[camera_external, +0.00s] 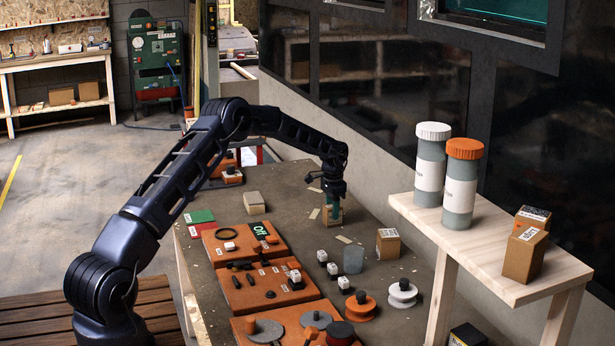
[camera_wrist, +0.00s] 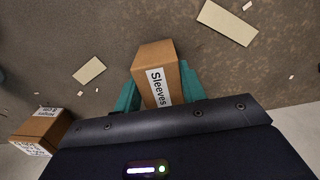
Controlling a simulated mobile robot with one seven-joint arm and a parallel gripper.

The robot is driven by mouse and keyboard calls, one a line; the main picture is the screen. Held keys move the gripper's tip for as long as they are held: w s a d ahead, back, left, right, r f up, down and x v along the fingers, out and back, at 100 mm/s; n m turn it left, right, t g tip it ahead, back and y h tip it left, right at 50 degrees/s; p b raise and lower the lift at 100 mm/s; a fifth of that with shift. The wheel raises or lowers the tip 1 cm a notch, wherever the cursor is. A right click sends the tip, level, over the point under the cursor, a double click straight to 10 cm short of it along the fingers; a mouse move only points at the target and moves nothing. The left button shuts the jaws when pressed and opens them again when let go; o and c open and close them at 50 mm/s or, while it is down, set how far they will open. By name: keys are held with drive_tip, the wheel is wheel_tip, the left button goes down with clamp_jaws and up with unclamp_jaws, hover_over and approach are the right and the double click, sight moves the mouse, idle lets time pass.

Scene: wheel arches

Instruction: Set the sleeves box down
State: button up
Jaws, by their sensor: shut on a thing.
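The sleeves box (camera_wrist: 155,62) is a small brown carton with a white label reading "Sleeves". In the wrist view it sits between the teal fingers of my gripper (camera_wrist: 158,92), which are shut on its two sides.
Another carton (camera_external: 388,244) stands nearby to the right. Orange trays (camera_external: 238,245) with parts lie along the left side of the bench. A raised wooden shelf (camera_external: 480,255) with two canisters is at right.

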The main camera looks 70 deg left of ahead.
drive_tip(key=o, duration=1)
drive_tip(key=shift+f, duration=0.1)
